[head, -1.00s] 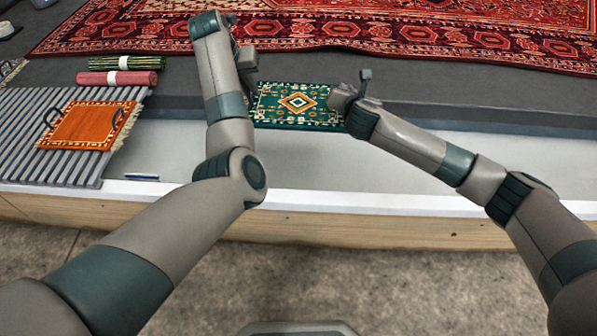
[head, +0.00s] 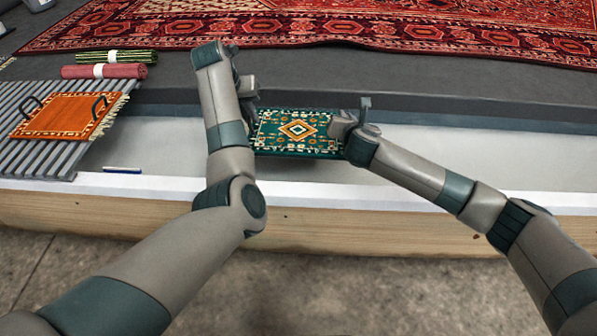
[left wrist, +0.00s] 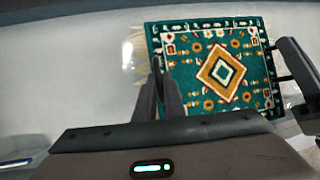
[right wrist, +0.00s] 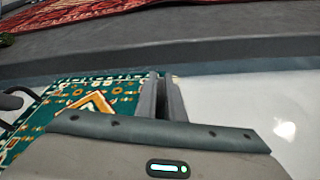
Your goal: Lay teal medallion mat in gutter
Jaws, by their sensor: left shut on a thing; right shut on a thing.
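The teal medallion mat (head: 298,131), with an orange and cream diamond in its middle, is spread flat between my two grippers over the pale gutter (head: 450,158). My left gripper (head: 250,98) is shut on the mat's left side; the left wrist view shows its fingers (left wrist: 168,90) at the fringed edge. My right gripper (head: 348,122) is shut on the right side; its fingers (right wrist: 162,97) show at that edge in the right wrist view. I cannot tell whether the mat's underside touches the gutter floor.
An orange mat (head: 60,117) with dark handles lies on a grey slatted rack (head: 40,165) at left. A red roll (head: 103,71) and a green roll (head: 116,56) lie behind it. A large red rug (head: 330,28) covers the back. The gutter's right part is clear.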

